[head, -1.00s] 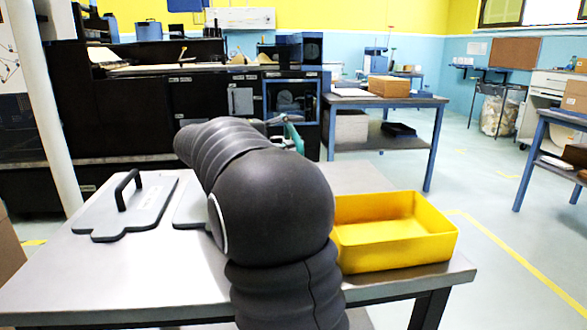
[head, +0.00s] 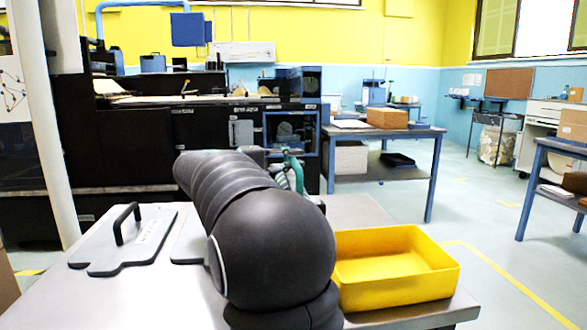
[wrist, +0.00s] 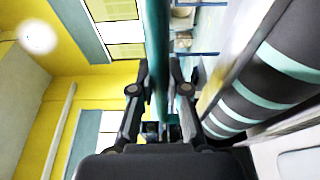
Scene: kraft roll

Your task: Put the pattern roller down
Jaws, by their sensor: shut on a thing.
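In the wrist view, the two fingers of my gripper (wrist: 160,88) are closed on a teal bar (wrist: 158,45) that runs up between them. A dark cylinder with teal bands (wrist: 265,80), seemingly the pattern roller, lies slanted to the right of the fingers. Whether it joins the bar is not clear. In the head view, a small teal part (head: 293,168) shows just past my black arm, above the far side of the grey table (head: 130,290). My arm hides most of the gripper and what it holds.
A yellow tray (head: 395,288) stands on the table's right side. A grey plate with a black handle (head: 125,225) lies at the left, with a second grey plate (head: 188,245) partly behind my arm. The table's front left is clear. A dark machine (head: 130,150) stands behind.

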